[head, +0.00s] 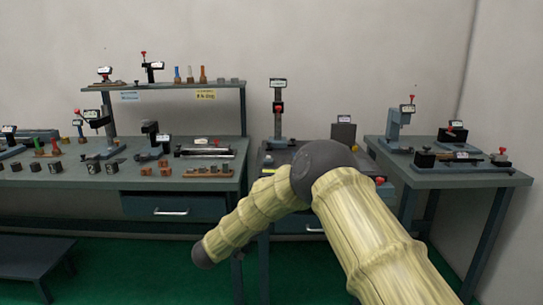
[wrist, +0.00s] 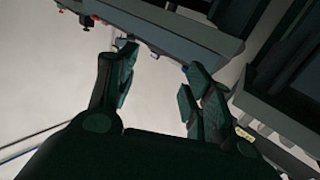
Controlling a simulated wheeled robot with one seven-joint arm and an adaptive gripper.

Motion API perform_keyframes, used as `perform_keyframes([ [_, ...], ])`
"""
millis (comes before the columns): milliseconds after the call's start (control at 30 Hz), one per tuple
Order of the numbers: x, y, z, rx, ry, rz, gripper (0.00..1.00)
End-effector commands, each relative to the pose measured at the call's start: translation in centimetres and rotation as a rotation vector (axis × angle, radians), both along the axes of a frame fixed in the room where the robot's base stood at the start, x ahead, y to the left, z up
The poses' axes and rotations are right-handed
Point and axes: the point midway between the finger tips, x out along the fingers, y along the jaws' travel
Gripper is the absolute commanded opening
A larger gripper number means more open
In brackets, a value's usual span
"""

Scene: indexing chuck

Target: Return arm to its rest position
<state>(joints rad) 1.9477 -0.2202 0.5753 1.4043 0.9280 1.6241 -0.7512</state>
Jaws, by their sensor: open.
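My arm reaches forward from the lower right in the head view, bends at a dark joint and runs down to the left, ending low in front of the benches. My gripper (wrist: 160,88) shows in the wrist view with its two dark fingers spread apart and nothing between them. In the head view the gripper itself cannot be made out. The indexing chuck cannot be told for certain; small fixtures stand on the benches.
A long workbench (head: 95,185) with a drawer (head: 172,207) and a raised shelf (head: 165,86) carries several fixtures and blocks. A right table (head: 450,178) holds more devices. A low platform (head: 30,257) stands at lower left. Green floor (head: 140,270) lies open in front.

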Motion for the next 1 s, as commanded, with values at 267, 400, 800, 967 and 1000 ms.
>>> perform_keyframes([
  [267, -2.1, -3.1, -6.3, -0.003, 0.094, 0.163, 0.51],
  [400, -4.9, -5.6, -11.2, 0.012, 0.193, 0.27, 0.51],
  [800, -21.0, -14.4, -24.9, 0.156, 0.624, 0.508, 0.51],
  [967, -29.1, -17.8, -27.8, 0.235, 0.806, 0.543, 0.51],
  [1000, -31.3, -18.6, -28.4, 0.254, 0.853, 0.546, 0.51],
])
